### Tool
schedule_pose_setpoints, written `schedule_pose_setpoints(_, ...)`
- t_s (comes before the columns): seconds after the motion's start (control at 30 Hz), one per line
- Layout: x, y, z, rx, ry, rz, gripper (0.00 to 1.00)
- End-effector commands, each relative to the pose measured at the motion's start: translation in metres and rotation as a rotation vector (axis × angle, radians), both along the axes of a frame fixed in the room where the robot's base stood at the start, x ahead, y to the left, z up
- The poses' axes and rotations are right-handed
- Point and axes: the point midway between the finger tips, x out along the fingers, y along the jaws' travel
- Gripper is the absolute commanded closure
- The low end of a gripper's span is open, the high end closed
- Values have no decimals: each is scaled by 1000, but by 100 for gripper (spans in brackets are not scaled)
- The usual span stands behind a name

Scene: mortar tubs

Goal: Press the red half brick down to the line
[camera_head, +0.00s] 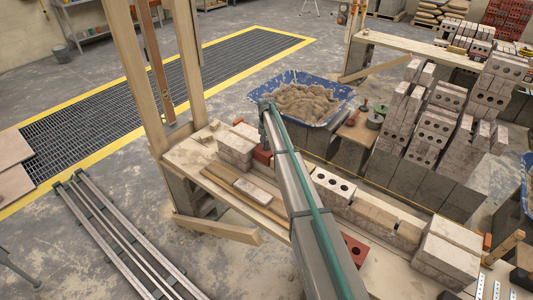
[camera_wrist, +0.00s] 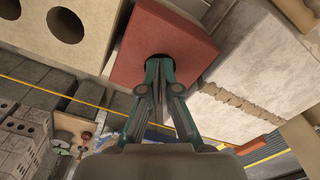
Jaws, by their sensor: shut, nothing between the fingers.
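The red half brick (camera_wrist: 165,35) sits in the wall between a pale holed brick (camera_wrist: 75,25) and a grey brick (camera_wrist: 255,55) in the wrist view. In the head view a red strip of it (camera_head: 262,155) shows beside my arm. My gripper (camera_wrist: 160,64) is shut and empty, its fingertips over the dark hole in the brick's face. I cannot tell whether they touch it. The yellow line (camera_wrist: 45,90) runs past the wall's far side in the wrist view. Its height against the brick's top is not clear.
A blue mortar tub (camera_head: 340,118) stands behind the wall. Stacked bricks (camera_head: 435,125) fill the right, and another red brick (camera_head: 354,250) lies nearer on the plank. A wooden post frame (camera_head: 130,70) rises at left. Metal rails (camera_head: 125,235) lie on the floor.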

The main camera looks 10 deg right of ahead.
Motion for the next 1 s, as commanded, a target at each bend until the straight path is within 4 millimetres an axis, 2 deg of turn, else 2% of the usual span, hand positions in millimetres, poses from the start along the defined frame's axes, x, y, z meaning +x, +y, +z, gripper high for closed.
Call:
schedule_pose_setpoints(0.57,-1,0,-1,0,4,0,100)
schedule_pose_setpoints(1.0,-1,0,27,0,1,0,100)
